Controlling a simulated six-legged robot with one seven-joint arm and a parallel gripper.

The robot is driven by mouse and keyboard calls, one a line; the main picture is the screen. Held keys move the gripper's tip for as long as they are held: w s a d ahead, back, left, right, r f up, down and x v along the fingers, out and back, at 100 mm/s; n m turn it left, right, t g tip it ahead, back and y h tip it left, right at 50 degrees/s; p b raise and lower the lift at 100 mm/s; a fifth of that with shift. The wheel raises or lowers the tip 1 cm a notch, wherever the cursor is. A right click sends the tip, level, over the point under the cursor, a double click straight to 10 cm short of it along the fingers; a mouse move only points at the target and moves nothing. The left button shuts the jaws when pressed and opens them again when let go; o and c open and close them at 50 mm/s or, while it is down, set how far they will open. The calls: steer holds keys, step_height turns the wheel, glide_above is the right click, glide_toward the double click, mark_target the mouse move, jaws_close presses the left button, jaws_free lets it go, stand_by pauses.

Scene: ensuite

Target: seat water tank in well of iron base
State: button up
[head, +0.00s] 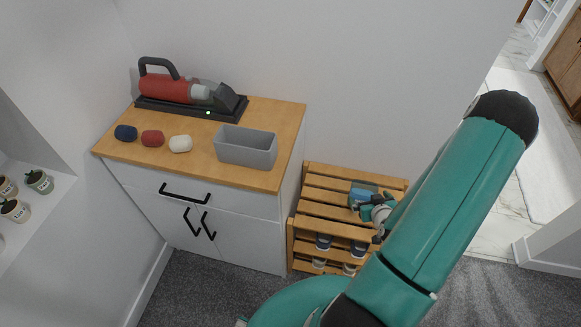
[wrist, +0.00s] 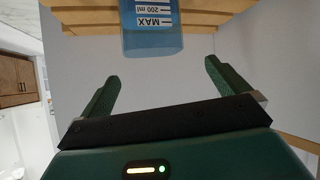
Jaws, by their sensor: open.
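The water tank (wrist: 150,40) is translucent blue with a white label reading MAX and 200 ml, upside down in the wrist view. It lies just beyond my fingertips, between their two lines, and I see no finger touching it. In the head view a blue object (head: 357,198), apparently the tank, sits on the top of the slatted rack. My gripper (wrist: 160,72) is open and empty; in the head view it (head: 377,212) is over the rack and partly covers the blue object.
The wooden rack (head: 325,196) has shoes on lower shelves. A wall rises behind the rack.

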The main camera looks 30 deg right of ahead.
steer(key=w+a+r+n+g, duration=0.1)
steer(key=w+a+r, duration=0.25)
steer(key=r, duration=0.45)
steer(key=w+a+r+n+g, duration=0.1)
steer(key=w+a+r, duration=0.1)
steer(key=a+r, duration=0.5)
steer(key=w+a+r+n+g, duration=0.1)
steer(key=w+a+r+g, duration=0.15)
steer(key=r, duration=0.75)
steer(key=s+a+r+y, duration=0.2)
steer(key=s+a+r, duration=0.4)
steer(key=a, duration=0.4)
steer(key=s+a+r+y, duration=0.2)
steer(key=s+a+r, duration=0.5)
steer(key=a+r, duration=0.2)
steer(key=shift+s+a+r, duration=0.15)
steer(key=shift+a+r, duration=0.15)
steer(key=shift+a, duration=0.15)
